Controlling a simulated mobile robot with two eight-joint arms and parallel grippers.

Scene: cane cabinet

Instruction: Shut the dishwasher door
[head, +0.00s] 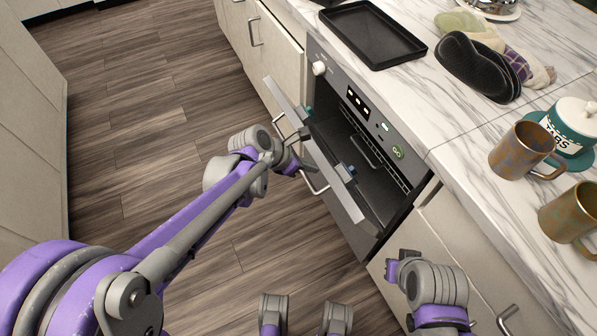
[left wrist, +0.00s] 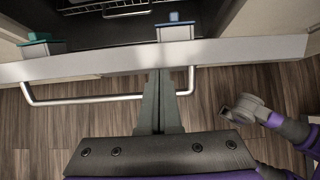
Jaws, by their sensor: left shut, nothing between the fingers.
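The dishwasher door (head: 325,170) stands partly open from the dark appliance under the counter, tilted outward, its top edge showing as a pale strip. It also shows in the left wrist view as a grey strip (left wrist: 100,66) across the picture, with its bar handle (left wrist: 80,99) below. My left gripper (head: 303,168) is at the outer side of the door by the handle. Its fingers (left wrist: 160,78) are shut and empty, with tips at or very close to the door; contact is unclear. My right gripper (head: 393,268) is low, right of the door; its finger opening is unclear.
The appliance panel (head: 372,108) has a knob and lit buttons. A wire rack (left wrist: 104,6) shows inside. On the marble counter are a black tray (head: 373,35), oven mitt (head: 476,67) and brown mugs (head: 521,150). Wooden floor (head: 140,120) left of the door is clear.

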